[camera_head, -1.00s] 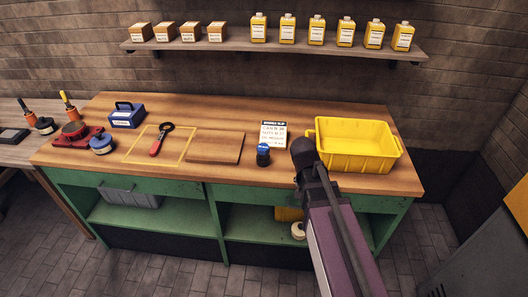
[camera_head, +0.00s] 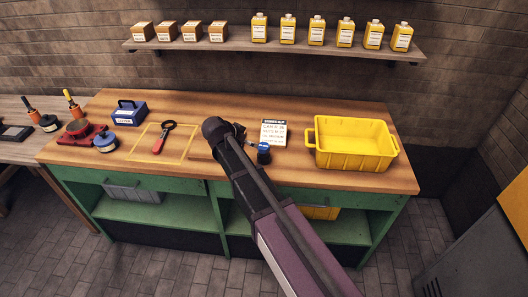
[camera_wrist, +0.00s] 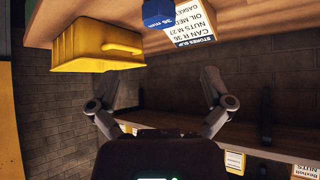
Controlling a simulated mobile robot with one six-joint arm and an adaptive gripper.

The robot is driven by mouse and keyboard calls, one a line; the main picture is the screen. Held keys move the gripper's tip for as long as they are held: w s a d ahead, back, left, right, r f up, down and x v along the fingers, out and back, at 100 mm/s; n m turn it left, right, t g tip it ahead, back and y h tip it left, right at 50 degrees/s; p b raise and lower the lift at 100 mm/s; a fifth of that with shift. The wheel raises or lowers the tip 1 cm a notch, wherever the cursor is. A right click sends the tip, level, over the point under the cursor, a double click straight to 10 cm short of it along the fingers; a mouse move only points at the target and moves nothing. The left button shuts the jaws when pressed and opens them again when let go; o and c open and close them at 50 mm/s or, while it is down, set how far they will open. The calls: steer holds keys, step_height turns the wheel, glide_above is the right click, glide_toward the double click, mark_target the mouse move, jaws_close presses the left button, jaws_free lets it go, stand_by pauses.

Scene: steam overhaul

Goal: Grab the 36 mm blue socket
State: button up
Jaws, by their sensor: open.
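The blue socket (camera_head: 263,153), dark in its lower part, stands upright on the wooden bench top, in front of the white stores slip (camera_head: 273,132). In the wrist view the blue socket (camera_wrist: 157,12), marked 36 mm, shows at the top edge, partly cut off, beside the slip (camera_wrist: 190,20). My gripper (camera_wrist: 167,92) is open, with nothing between its fingers. In the head view my arm's dark end is just left of the socket and hides most of the gripper. The socket is apart from the fingers.
A yellow bin (camera_head: 353,145) stands to the right. A red-handled tool (camera_head: 163,137) lies in a yellow outline, with a blue box (camera_head: 128,113) further left. A shelf (camera_head: 270,47) with boxes and bottles runs above.

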mark_target(263, 146)
steer(key=shift+f, duration=0.1)
steer(key=b+x, duration=0.5)
steer(key=x, duration=0.1)
steer(key=shift+w+d+f, duration=0.1)
steer(key=shift+w+f, duration=0.05)
steer(key=shift+b+x, duration=0.6)
steer(key=shift+x, duration=0.4)
steer(key=b+x, duration=0.3)
steer(key=x, duration=0.1)
steer(key=shift+f, duration=0.1)
steer(key=shift+w+d+f+b, duration=0.3)
steer(key=shift+w+f+b, duration=0.05)
steer(key=shift+w, duration=0.05)
stand_by(0.3)
steer(key=c, duration=1.4)
